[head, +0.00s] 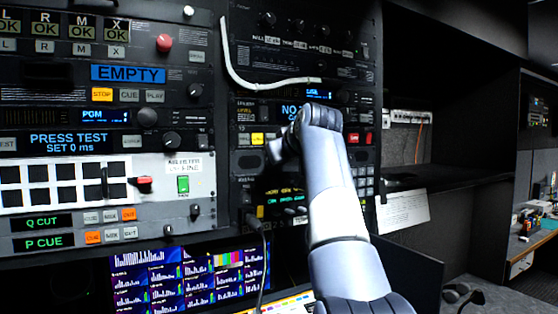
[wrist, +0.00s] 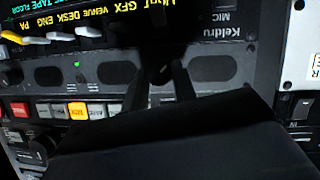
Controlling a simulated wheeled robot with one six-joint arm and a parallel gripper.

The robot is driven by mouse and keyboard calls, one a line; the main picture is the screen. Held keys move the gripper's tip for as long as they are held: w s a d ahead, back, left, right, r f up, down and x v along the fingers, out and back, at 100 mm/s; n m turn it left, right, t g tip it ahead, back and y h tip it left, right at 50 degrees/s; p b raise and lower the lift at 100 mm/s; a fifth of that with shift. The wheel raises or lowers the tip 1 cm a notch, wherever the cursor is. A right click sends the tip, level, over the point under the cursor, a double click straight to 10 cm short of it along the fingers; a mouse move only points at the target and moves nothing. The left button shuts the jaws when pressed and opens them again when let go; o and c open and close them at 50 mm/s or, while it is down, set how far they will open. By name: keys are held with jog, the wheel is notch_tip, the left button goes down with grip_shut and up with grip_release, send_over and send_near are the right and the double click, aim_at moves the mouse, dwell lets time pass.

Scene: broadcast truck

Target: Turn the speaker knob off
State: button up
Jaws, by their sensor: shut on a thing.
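The speaker panel (wrist: 250,50) has a dark face with an oval grille on either side of its middle, and it is seen turned in the wrist view. The speaker knob (wrist: 160,72) is a small dark shape between the two grilles, hard to make out in the shadow. My gripper (wrist: 160,86) has its two dark fingers shut on the knob, and they hide much of it. In the head view my gripper (head: 276,153) reaches the middle rack, and my wrist covers the knob there. I cannot tell which way the knob points.
Lit buttons, among them an orange one (wrist: 77,110), sit close beside the fingers. A pale cable (head: 236,72) hangs across the upper rack. A dark cable (head: 262,250) hangs below the panel.

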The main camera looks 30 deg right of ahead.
jog(key=shift+f, duration=0.15)
jog(key=o, duration=1)
jog(key=b+v, duration=0.1)
jog(key=v, duration=1)
jog(key=shift+w+d, duration=0.1)
jog(key=shift+w, duration=0.05)
jog(key=p+x, duration=0.1)
jog(key=x, duration=0.9)
jog(key=shift+w, duration=0.35)
jog(key=shift+s, duration=0.1)
